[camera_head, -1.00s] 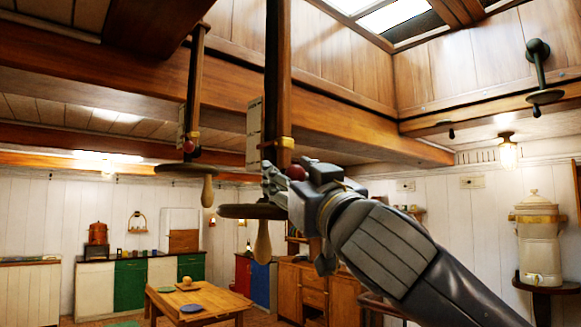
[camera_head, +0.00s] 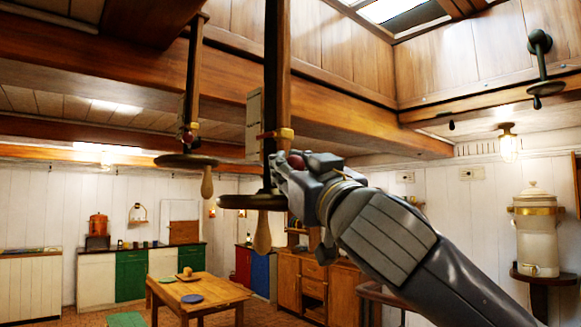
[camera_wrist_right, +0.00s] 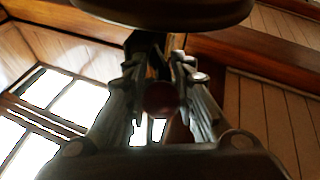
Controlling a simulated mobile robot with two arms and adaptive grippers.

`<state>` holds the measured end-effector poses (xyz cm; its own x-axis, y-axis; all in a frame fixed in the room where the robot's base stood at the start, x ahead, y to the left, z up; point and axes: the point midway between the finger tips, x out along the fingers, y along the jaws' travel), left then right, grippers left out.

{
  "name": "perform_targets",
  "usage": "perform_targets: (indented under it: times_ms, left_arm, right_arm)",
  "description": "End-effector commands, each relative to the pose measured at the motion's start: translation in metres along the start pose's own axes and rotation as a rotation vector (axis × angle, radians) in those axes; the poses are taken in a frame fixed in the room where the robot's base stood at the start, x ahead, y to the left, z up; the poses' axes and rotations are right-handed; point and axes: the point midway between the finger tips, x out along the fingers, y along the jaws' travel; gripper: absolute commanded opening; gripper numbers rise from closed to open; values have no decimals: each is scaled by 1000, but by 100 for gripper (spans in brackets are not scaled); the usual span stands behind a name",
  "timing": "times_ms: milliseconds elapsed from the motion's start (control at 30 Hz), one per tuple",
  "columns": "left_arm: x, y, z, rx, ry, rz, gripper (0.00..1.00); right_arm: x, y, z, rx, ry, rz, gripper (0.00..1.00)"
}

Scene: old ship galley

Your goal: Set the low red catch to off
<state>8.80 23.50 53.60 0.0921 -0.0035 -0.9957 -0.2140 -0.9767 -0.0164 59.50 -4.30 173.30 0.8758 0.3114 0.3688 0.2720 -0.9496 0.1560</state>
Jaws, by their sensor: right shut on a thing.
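A dark post (camera_head: 277,70) hangs in front of me with a brass collar (camera_head: 285,133), a round dark disc (camera_head: 232,202) and a wooden handle (camera_head: 262,235) at its lower end. A small red knob (camera_head: 297,161), which looks like the red catch, sits below the collar. My right gripper (camera_head: 284,168) is shut on this knob, just above the disc. In the right wrist view the red knob (camera_wrist_right: 160,98) lies between the two fingers, under the disc's dark shape (camera_wrist_right: 165,10). The fingers partly hide the knob in the head view. My left gripper is out of view.
A second hanging post (camera_head: 194,80) at left carries its own red knob (camera_head: 188,137) and disc (camera_head: 172,161). A heavy ceiling beam (camera_head: 340,105) runs behind the near post. A wooden table (camera_head: 225,293) stands below. A metal bracket (camera_head: 541,70) hangs at upper right.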

Motion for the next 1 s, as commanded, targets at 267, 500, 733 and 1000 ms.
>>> perform_targets:
  times_ms: [267,500,733,1000]
  left_arm:
    - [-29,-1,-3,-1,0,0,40]
    - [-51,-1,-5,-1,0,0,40]
    - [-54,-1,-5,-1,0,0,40]
    - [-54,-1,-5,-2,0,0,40]
  right_arm:
    - [5,0,-13,-22,-105,-38,0]
    - [9,0,-19,-70,-271,-85,0]
    - [13,-1,-21,-113,-418,-126,0]
    - [17,0,-23,-146,-528,-155,0]
